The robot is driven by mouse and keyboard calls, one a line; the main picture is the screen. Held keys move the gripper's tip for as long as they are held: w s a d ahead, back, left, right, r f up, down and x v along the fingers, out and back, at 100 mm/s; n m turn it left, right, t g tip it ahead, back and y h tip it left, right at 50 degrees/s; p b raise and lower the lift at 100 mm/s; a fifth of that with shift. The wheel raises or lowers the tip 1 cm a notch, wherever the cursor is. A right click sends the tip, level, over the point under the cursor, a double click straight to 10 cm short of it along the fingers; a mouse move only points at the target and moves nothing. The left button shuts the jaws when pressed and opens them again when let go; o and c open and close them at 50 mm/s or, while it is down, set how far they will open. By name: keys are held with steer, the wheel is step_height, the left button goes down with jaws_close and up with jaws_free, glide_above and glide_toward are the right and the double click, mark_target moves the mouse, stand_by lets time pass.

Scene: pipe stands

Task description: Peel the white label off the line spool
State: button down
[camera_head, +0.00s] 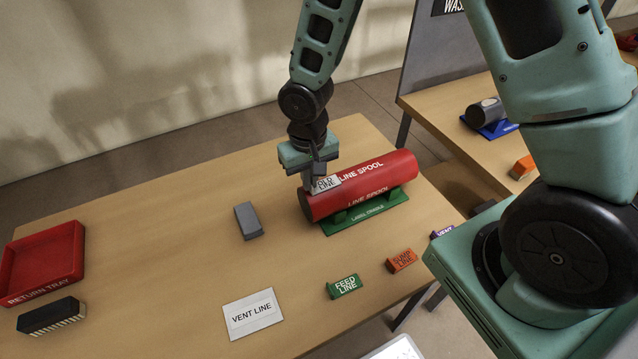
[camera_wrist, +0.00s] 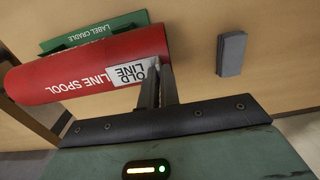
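The red line spool (camera_head: 375,188) lies on its side in the green label cradle (camera_head: 385,204) on the near table. It also shows in the wrist view (camera_wrist: 85,72). The white label (camera_head: 327,184), reading OLD LINE in the wrist view (camera_wrist: 131,72), sits on the spool near one end. My gripper (camera_head: 310,183) points down at the label's outer edge. In the wrist view its fingers (camera_wrist: 160,80) are close together at that edge. I cannot tell whether the label's edge is pinched between them. The label shows no clear lift from the spool.
A grey block (camera_head: 248,220) lies left of the spool. A VENT LINE card (camera_head: 252,313), a green FEED LINE block (camera_head: 344,286) and an orange block (camera_head: 401,260) lie in front.

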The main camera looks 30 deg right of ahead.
steer(key=shift+a+r+p, duration=0.25)
steer(key=shift+r+p, duration=0.4)
steer(key=shift+r, duration=0.2)
steer(key=shift+a+r+p, duration=0.25)
steer(key=shift+r+p, duration=0.4)
steer(key=shift+r, duration=0.2)
stand_by(0.9)
steer(key=shift+r, duration=0.15)
step_height(320, 180, up, 5)
steer(key=p, duration=0.4)
steer(key=shift+f, duration=0.2)
